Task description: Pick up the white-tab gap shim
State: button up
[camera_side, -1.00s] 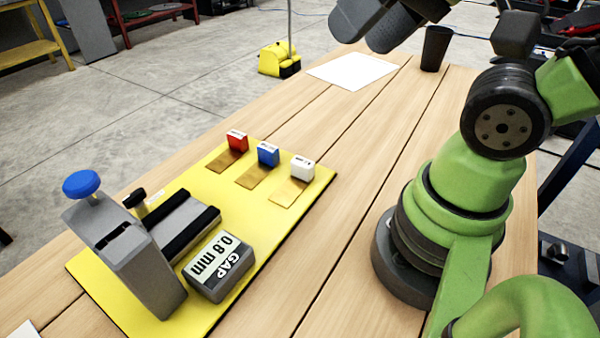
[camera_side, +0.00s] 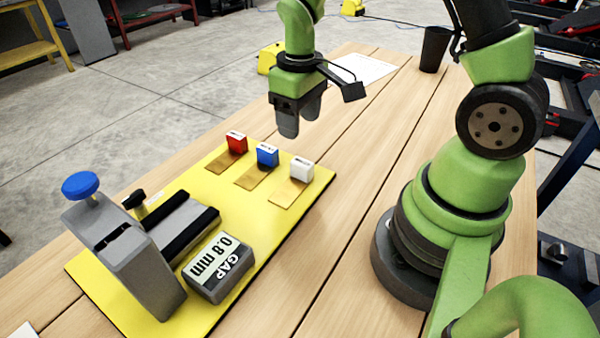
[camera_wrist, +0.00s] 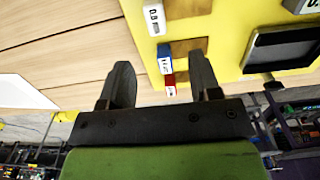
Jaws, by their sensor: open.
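The white-tab gap shim (camera_side: 301,170) lies on the yellow plate (camera_side: 316,190), its brass strip pointing toward the front left and its white block at the back right. In the wrist view its white tab (camera_wrist: 154,17) shows near the top edge with 0.8 mm print. The blue-tab shim (camera_side: 267,156) and red-tab shim (camera_side: 236,142) lie beside it in a row. My gripper (camera_side: 298,128) is open and empty, above and behind the row of shims, pointing down. In the wrist view its two fingers (camera_wrist: 162,85) stand apart, with the blue and red tabs between them.
A black cup (camera_side: 434,49) and white paper (camera_side: 362,70) are at the table's back. Bare wood lies right of the plate.

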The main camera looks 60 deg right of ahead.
aim_at(302, 162)
jog(key=f, duration=1)
jog(key=shift+s+d+f, duration=0.15)
jog(key=shift+d+f, duration=0.15)
jog(key=c, duration=1.1)
